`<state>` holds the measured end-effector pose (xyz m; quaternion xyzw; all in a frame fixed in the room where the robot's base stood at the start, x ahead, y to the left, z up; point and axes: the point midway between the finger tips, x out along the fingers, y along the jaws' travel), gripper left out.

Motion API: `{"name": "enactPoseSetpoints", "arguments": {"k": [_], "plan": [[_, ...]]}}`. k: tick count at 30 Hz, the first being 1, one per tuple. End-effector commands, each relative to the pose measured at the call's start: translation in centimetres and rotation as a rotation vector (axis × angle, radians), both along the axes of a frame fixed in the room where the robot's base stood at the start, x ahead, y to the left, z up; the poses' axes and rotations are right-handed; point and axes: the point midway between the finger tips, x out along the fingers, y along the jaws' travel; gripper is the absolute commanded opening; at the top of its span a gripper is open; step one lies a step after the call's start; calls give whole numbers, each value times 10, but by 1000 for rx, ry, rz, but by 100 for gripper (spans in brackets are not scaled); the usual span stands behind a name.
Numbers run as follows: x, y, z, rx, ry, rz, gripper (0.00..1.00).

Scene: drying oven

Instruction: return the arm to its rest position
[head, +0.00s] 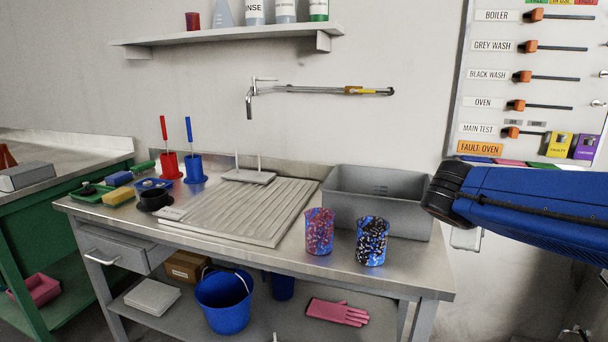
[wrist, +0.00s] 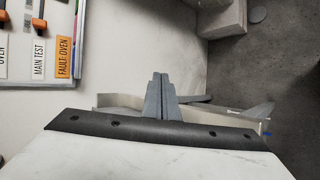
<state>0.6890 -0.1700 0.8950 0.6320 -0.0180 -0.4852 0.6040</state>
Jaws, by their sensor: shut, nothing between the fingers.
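My gripper (wrist: 160,76) shows in the wrist view, its two grey fingers together with nothing between them. It points over pale wall and floor surfaces and touches nothing that I can make out. In the head view a blue link of my arm (head: 530,195) reaches in from the right edge, in front of the wall below the switch panel. My gripper itself does not show in the head view.
A steel bench (head: 300,262) holds a grey basin (head: 385,185), a pink-and-blue speckled cup (head: 319,232) and a black-and-blue speckled cup (head: 371,242), left of my arm. A labelled switch panel (head: 490,90) hangs above the arm. A shelf (head: 230,37) spans the back wall.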

Motion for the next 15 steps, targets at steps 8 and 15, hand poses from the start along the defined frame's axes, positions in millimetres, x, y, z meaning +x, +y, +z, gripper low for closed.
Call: {"name": "enactPoseSetpoints", "arguments": {"k": [8, 15], "plan": [[-106, 21, -72, 494, -64, -298, 0], [-172, 67, -116, 885, -110, -538, 0]]}}
